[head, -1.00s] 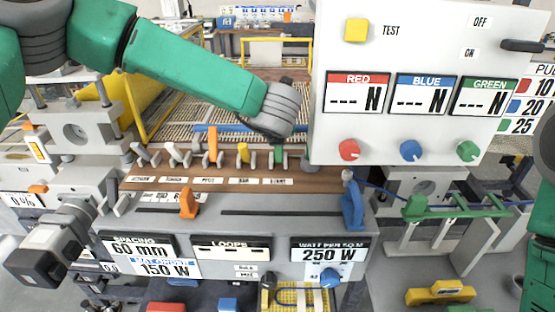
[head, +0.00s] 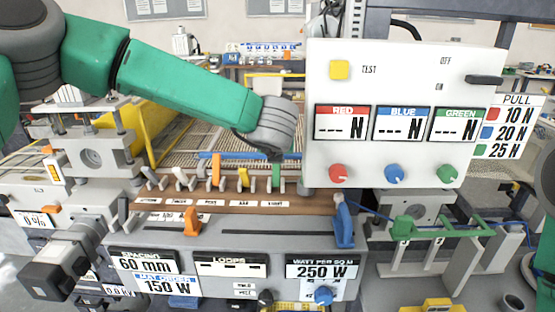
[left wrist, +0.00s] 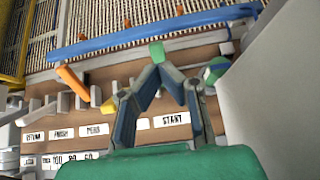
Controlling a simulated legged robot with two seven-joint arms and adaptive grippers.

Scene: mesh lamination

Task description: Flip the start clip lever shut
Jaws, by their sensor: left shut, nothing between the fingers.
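The start clip lever (head: 277,176) is green and stands upright at the right end of a row of clips, behind the START label. In the left wrist view its green top (left wrist: 157,52) shows just beyond my left fingertips. My left gripper (left wrist: 158,70) is shut and empty, its fingers meeting in a point over the rail near the START label (left wrist: 172,120). I cannot tell whether the tips touch the lever. In the head view my left wrist (head: 268,128) hangs just above the lever and hides most of the gripper. My right gripper is not in view.
An orange lever (head: 215,170) and a yellow-tipped lever (head: 243,178) stand left of the start clip. A blue bar (left wrist: 150,35) runs behind the clips over the mesh. The white control panel (head: 385,75) stands close on the right.

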